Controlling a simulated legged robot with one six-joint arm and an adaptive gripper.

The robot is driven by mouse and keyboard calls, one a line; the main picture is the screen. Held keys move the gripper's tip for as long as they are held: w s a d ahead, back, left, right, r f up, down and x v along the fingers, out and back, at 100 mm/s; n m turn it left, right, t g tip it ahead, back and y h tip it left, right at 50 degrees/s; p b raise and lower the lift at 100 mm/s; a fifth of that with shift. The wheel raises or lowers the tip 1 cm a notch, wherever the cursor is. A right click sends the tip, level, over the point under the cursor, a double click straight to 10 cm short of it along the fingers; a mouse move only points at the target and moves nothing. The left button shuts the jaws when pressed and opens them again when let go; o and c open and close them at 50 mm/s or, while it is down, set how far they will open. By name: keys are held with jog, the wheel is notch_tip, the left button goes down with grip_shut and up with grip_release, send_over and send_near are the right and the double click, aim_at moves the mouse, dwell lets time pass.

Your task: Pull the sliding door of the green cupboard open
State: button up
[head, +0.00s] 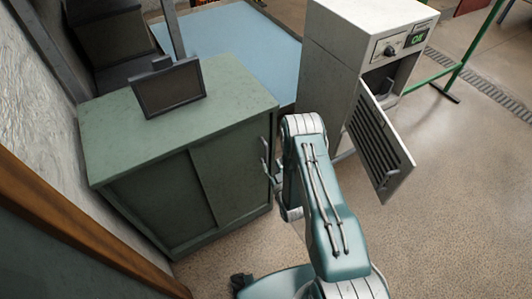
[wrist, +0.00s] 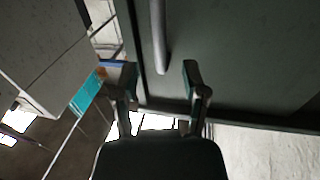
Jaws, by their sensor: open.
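The green cupboard (head: 150,125) stands at the left in the head view, with two panels on its front. The right panel (head: 230,170) is the sliding door nearest my gripper; it looks shut. My gripper (head: 268,163) is at the door's right edge, partly hidden behind my arm. In the wrist view the dark green door (wrist: 235,50) fills the upper right. A grey bar handle (wrist: 158,35) runs down from the top edge. My open gripper (wrist: 158,75) has a finger on either side of the handle's end; I cannot tell whether either touches it.
A dark monitor (head: 168,88) stands on the cupboard top. A white cabinet (head: 345,60) with its slatted door (head: 380,140) hanging open stands to the right of my arm. A wall (head: 45,75) is at the left. The floor (head: 460,200) at the right is clear.

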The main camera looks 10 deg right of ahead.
aim_at(267, 154)
jog(key=w, duration=0.4)
jog(key=w+a, duration=0.1)
jog(key=w, duration=0.1)
jog(key=shift+w, duration=0.4)
jog(key=shift+c, duration=0.4)
jog(key=shift+d, duration=0.1)
grip_shut()
